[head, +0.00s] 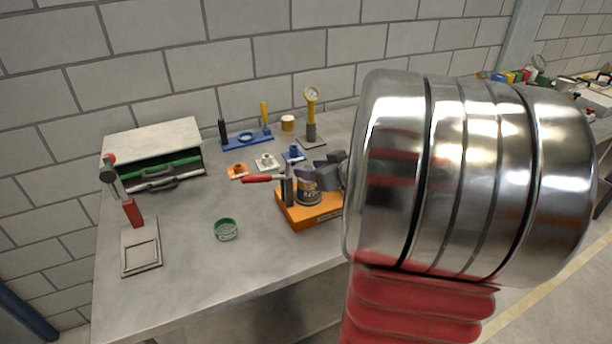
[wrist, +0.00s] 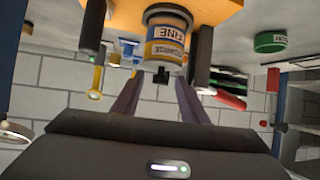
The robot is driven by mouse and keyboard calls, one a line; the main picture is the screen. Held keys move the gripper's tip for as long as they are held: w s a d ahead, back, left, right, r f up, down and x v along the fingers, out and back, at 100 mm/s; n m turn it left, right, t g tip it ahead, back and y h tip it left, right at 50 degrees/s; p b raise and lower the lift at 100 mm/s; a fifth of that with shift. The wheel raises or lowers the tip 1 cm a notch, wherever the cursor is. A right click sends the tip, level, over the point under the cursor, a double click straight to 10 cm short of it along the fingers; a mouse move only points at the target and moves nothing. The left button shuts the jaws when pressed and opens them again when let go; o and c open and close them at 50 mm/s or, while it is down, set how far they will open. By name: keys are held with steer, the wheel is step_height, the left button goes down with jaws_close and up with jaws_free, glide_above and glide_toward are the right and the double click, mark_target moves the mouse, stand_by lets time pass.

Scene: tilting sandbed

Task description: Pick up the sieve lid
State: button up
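A round sieve stack (wrist: 166,32) with blue and yellow bands and labels stands on the orange base (head: 322,216). The stack also shows in the head view (head: 307,192). A small dark block (wrist: 161,76) shows at the stack's top end in the upside-down wrist view. It looks like the knob of the sieve lid; the lid's face is mostly hidden. My gripper (wrist: 158,90) is open. Its two fingers are apart, one on each side of the dark block, with no contact visible. In the head view it is partly hidden near the stack.
A clamp with a red handle (head: 258,179) stands beside the stack. A green ring (head: 226,229) lies on the grey bench (head: 185,275). A drawer box (head: 152,140), a red-handled press (head: 131,213) and a blue stand (head: 246,137) stand around.

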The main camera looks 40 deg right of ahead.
steer(key=shift+c, duration=0.2)
jaws_close()
stand_by(0.4)
step_height(320, 180, up, 10)
stand_by(0.6)
stand_by(0.5)
